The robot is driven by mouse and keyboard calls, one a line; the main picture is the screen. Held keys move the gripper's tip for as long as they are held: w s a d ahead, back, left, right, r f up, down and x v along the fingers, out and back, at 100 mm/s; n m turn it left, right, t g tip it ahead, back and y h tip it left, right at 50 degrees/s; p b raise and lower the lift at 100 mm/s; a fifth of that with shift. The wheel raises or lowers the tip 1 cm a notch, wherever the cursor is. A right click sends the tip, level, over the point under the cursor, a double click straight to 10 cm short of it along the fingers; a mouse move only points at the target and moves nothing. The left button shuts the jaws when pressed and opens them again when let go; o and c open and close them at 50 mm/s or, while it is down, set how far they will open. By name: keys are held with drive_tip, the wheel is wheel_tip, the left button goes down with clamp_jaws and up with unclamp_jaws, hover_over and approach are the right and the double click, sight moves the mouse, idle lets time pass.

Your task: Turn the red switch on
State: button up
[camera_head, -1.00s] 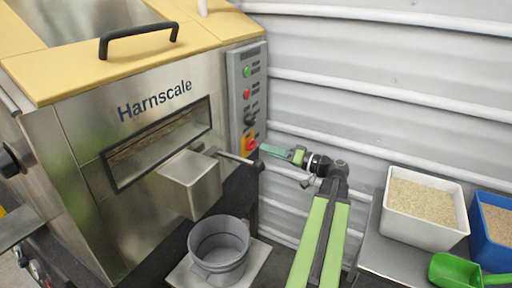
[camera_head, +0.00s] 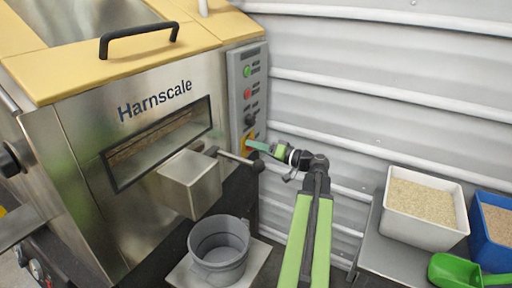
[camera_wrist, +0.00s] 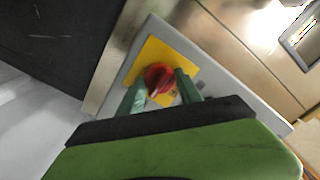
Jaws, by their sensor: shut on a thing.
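The red switch (camera_wrist: 158,79) is a round red knob on a yellow plate (camera_wrist: 152,57), seen in the wrist view. In the head view the yellow plate (camera_head: 247,139) shows low on the grey control panel (camera_head: 247,75), and my gripper hides the red knob there. My gripper (camera_wrist: 160,88) has its green fingers on either side of the knob and is shut on it. In the head view my gripper (camera_head: 258,147) reaches the panel from the right.
A steel machine (camera_head: 165,110) carries the panel. Just below the gripper, a lever (camera_head: 238,158) with a dark knob sticks out. A grey bucket (camera_head: 218,250) stands below the spout. A white bin (camera_head: 425,208), a blue bin (camera_head: 492,232) and a green scoop (camera_head: 458,270) are at right.

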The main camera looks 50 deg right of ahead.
drive_tip(key=c, duration=0.4)
drive_tip(key=shift+m, duration=1)
clamp_jaws()
drive_tip(key=o, duration=1.4)
unclamp_jaws()
drive_tip(key=shift+c, duration=0.2)
drive_tip(key=shift+s, duration=0.1)
drive_tip(key=v, duration=1.7)
drive_tip(key=shift+s, duration=0.15)
